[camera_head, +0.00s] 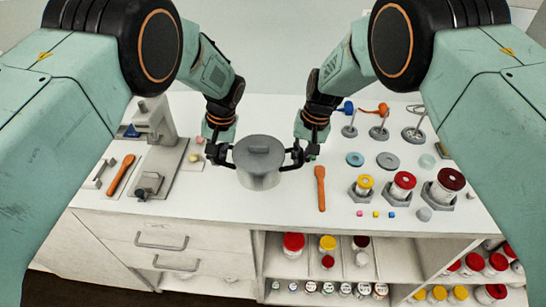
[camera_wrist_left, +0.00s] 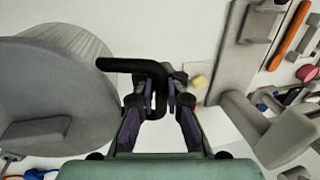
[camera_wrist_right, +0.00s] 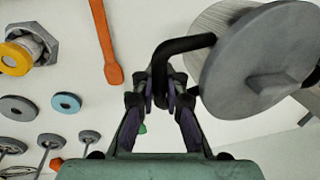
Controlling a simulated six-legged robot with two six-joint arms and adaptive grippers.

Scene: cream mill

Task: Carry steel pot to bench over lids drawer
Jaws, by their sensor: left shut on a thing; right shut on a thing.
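The steel pot (camera_head: 258,179) has a grey lid with a block knob and a black handle on each side. It is at the bench's (camera_head: 215,196) middle, upright, near the drawers' right end; I cannot tell whether it touches the bench. My left gripper (camera_head: 222,154) is shut on the pot's left handle, which shows in the left wrist view (camera_wrist_left: 135,65). My right gripper (camera_head: 304,154) is shut on the right handle, seen in the right wrist view (camera_wrist_right: 180,45). The drawers (camera_head: 165,240) below the bench at left are closed; no lids label is readable.
An orange tool (camera_head: 321,188) lies just right of the pot. Several lidded jars in hexagonal holders (camera_head: 403,186), discs and small cubes stand further right. A grey machine (camera_head: 157,146) stands at left. The front strip before the pot is clear. Open shelves (camera_head: 330,265) below hold jars.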

